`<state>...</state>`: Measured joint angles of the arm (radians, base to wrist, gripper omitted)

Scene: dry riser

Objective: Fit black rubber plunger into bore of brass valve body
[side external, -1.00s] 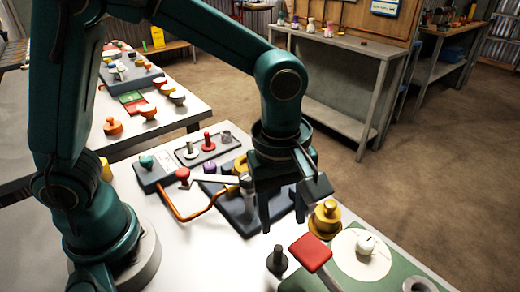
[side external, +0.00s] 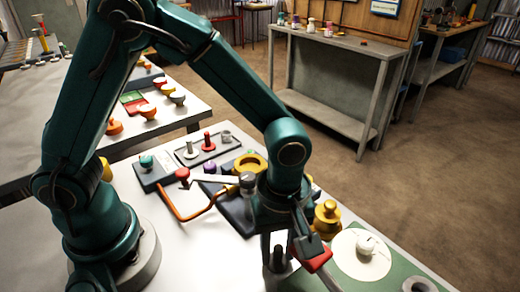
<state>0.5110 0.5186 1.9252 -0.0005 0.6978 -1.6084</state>
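The black rubber plunger (side external: 279,263) is a small dark upright piece with a wider base on the white table, low in the middle of the side view. My gripper (side external: 287,252) points down over it with its fingers apart, one on each side of the plunger in the picture. Contact cannot be made out, and the fingers partly cover the plunger. A brass stepped round piece (side external: 327,216), which looks like the valve body, stands just right of and behind my gripper. Its lower left is partly hidden by my gripper, and its bore cannot be seen.
A red block (side external: 318,261) is right by my gripper's right finger. Behind my gripper are a dark tray with a yellow ring (side external: 250,164) and an orange bent handle (side external: 190,216).

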